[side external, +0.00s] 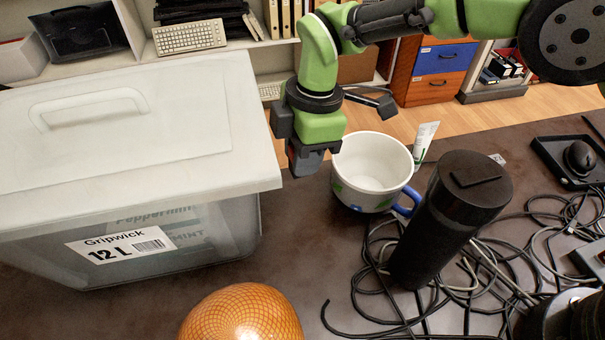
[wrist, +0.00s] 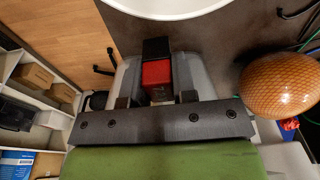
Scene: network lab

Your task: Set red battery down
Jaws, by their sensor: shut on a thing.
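The red battery (wrist: 157,74) shows in the wrist view as a small red block with a black end. My gripper (wrist: 158,84) is shut on it, with the battery between the two grey fingers. In the side external view my gripper (side external: 307,156) points down over the dark table (side external: 300,262), between the lidded bin and the white mug. I cannot make out the battery clearly in that view; the jaws mostly hide it. I cannot tell whether its lower end touches the table.
The clear bin (side external: 150,257) with a white lid stands close on the left. The white mug (side external: 372,160) with a blue handle is just right. An orange patterned ball (side external: 240,314) sits in front.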

